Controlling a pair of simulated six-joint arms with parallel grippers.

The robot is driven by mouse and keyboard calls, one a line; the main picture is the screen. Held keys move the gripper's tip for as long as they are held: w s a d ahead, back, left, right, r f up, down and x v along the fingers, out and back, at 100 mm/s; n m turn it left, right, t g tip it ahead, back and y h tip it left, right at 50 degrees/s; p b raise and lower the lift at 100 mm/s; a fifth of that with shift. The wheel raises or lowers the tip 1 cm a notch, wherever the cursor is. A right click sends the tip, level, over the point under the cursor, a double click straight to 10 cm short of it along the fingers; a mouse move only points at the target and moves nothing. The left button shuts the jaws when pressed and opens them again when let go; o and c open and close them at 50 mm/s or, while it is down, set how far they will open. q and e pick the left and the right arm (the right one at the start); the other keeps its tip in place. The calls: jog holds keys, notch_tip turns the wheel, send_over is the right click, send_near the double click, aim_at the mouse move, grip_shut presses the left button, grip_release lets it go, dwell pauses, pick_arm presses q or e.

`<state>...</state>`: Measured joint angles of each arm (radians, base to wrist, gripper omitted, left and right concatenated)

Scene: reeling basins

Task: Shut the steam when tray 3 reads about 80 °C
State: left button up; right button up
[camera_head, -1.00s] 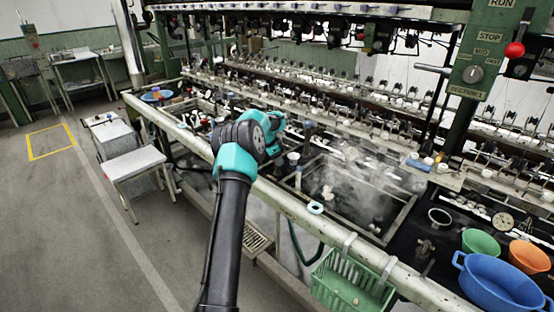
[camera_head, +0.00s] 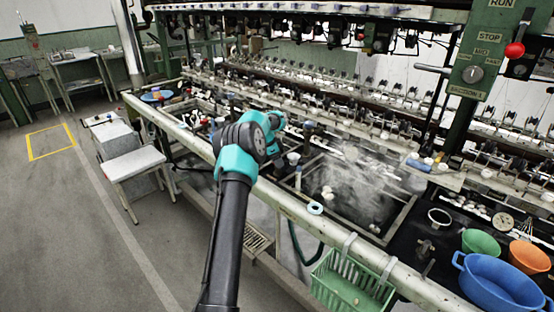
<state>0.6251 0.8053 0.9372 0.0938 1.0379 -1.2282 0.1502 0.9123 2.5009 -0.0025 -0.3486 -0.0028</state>
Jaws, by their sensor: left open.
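The steaming basin (camera_head: 387,237) is a dark, square-edged tank right of the middle. White steam (camera_head: 352,178) drifts over its water, and pale cocoons float in it. A thin blue-and-white upright piece (camera_head: 298,178) stands at its left edge, with a white cup-like top (camera_head: 293,158) beside it. I cannot tell which tray is number 3, and no temperature reading is legible. I cannot pick out the steam valve for certain. My right gripper is not in view.
A green basket (camera_head: 345,290) hangs from the rail. Blue (camera_head: 497,284), green (camera_head: 480,243) and orange (camera_head: 529,257) basins stand at right. The floor at left is clear.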

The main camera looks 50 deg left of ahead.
pick_arm(q)
jog(key=shift+r, duration=0.1)
jog(key=v, duration=1.7)
jog(key=shift+s, duration=0.15)
dwell(6.0)
